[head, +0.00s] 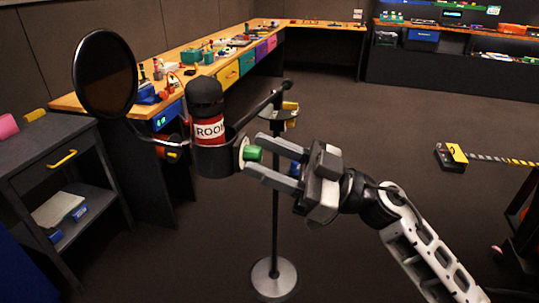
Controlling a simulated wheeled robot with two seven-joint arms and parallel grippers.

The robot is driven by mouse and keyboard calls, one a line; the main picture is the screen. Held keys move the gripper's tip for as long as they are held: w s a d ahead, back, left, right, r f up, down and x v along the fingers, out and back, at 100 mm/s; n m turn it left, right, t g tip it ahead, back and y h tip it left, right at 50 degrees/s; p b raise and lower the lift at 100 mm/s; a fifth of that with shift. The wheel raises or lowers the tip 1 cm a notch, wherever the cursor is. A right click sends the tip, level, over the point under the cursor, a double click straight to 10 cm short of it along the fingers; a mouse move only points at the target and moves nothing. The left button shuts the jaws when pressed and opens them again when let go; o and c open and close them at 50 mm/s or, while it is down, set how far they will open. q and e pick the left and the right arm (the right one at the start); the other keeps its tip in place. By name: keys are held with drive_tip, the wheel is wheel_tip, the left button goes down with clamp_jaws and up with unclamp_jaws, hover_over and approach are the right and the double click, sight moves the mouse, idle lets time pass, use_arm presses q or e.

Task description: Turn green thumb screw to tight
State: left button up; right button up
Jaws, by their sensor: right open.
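The green thumb screw (252,154) sticks out to the right from a pale round plate (242,151) on the side of a dark microphone holder (213,162). My right gripper (246,153) is open, with one finger above and one finger below the green screw. I cannot tell whether either finger touches it. The screw's turn position cannot be read from here. My left gripper is not in view.
A microphone with a red and white band (209,130) stands in the holder. A round dark pop filter (105,74) is at its left. A stand with a round base (274,277) rises from the floor. A wooden workbench (182,88) runs behind. Open floor lies at right.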

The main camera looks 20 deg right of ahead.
clamp_jaws()
